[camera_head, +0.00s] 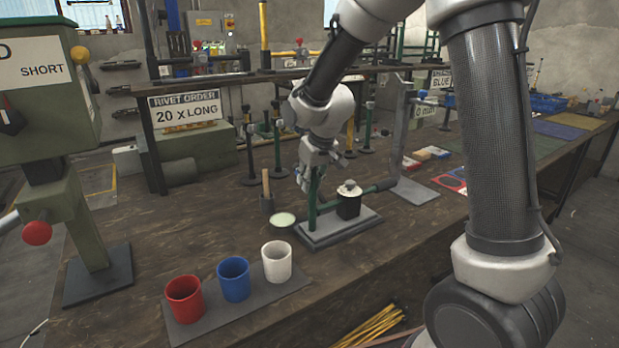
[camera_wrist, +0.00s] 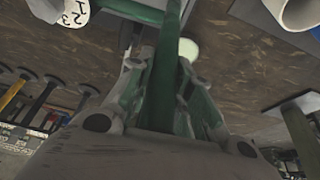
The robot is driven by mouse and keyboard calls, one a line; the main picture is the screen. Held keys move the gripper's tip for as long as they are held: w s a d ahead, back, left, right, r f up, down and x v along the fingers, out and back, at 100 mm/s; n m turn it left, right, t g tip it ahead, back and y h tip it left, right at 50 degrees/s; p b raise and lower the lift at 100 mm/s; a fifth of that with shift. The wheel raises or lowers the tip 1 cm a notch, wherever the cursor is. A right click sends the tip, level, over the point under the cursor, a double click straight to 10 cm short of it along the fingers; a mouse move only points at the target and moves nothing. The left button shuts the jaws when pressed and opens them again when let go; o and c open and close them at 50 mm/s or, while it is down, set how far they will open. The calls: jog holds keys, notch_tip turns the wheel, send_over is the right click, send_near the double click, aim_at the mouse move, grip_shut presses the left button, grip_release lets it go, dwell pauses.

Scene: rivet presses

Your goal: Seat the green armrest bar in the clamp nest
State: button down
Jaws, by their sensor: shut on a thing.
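My gripper (camera_head: 317,172) is shut on the green armrest bar (camera_head: 312,208), which hangs upright below the fingers. In the wrist view the bar (camera_wrist: 164,62) runs between the two fingers. The clamp nest (camera_head: 365,222) is a grey plate on the bench, bearing a black block with a white round top (camera_head: 348,189) and a green arm (camera_head: 378,187) reaching right. The bar's lower end is over the plate's left part; I cannot tell whether it touches or is seated.
A pale green dish (camera_head: 283,220) and a dark holder with a wooden handle (camera_head: 267,203) stand left of the nest. Red (camera_head: 185,300), blue (camera_head: 233,280) and white (camera_head: 277,262) cups stand on a mat in front. A green press (camera_head: 62,205) stands left. Upright bars fill the rack behind.

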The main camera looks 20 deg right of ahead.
jog(key=shift+f, duration=0.4)
jog(key=c, duration=1.2)
grip_release()
jog(key=v, duration=1.2)
jog(key=s+d+r+m, duration=0.1)
jog(key=s+d, duration=0.4)
jog(key=s, duration=0.4)
jog(key=s+d+r+m, duration=0.1)
jog(key=s+d, duration=0.4)
jog(key=s, duration=0.3)
jog(key=s+d+m+h, duration=0.1)
jog(key=s+d, duration=0.4)
jog(key=s, duration=0.4)
jog(key=shift+s+r+m, duration=0.3)
jog(key=shift+s+r, duration=0.05)
jog(key=shift+r, duration=0.05)
